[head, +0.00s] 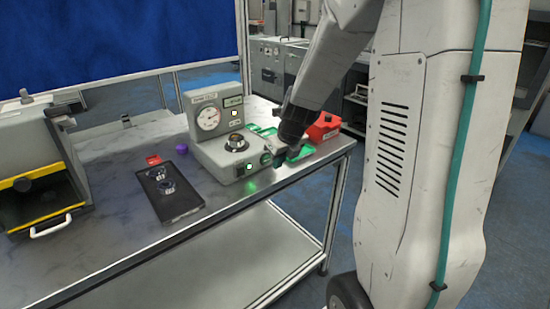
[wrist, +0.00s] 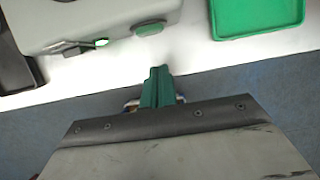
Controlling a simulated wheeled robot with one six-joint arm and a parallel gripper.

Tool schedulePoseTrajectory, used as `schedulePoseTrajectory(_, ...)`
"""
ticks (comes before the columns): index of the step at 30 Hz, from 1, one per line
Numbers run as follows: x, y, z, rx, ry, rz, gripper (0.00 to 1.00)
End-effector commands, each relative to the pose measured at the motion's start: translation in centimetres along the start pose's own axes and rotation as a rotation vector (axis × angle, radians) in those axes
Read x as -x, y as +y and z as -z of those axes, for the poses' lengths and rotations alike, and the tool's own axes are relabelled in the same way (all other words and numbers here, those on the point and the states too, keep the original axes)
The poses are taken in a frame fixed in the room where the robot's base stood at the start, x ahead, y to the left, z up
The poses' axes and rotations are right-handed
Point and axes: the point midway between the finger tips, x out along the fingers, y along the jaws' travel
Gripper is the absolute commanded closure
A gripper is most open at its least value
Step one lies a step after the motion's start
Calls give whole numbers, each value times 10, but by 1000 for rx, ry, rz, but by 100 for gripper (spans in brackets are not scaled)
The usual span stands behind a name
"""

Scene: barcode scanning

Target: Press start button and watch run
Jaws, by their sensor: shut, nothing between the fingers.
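The grey tester (head: 222,148) with a round dial stands on the table, and its front edge shows at the top of the wrist view (wrist: 70,22). The green start button (head: 266,158) is at the right of its front face; it also shows in the wrist view (wrist: 149,29). A lit green-white lamp (head: 249,167) sits left of the button. A dark metal ring part rests on the tester's top (head: 236,142). My gripper (head: 279,160) is shut and empty, close in front of the button. In the wrist view the closed fingertips (wrist: 157,72) are below the button, with a visible gap.
A black tray (head: 185,207) with ring parts lies left of the tester, near a red piece (head: 153,159) and a purple cap (head: 181,149). A green tray (wrist: 256,34) and a red box (head: 325,127) are at the right. A grey machine (head: 35,140) stands far left.

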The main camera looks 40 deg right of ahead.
Motion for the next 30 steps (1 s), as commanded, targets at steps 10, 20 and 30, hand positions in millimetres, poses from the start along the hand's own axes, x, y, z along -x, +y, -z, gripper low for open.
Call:
schedulePoseTrajectory(10, 78, -7, 0, -8, -5, 7, 100)
schedulePoseTrajectory(20, 96, -5, 1, -7, 0, 3, 100)
schedulePoseTrajectory(30, 96, -4, 1, -6, 0, 2, 100)
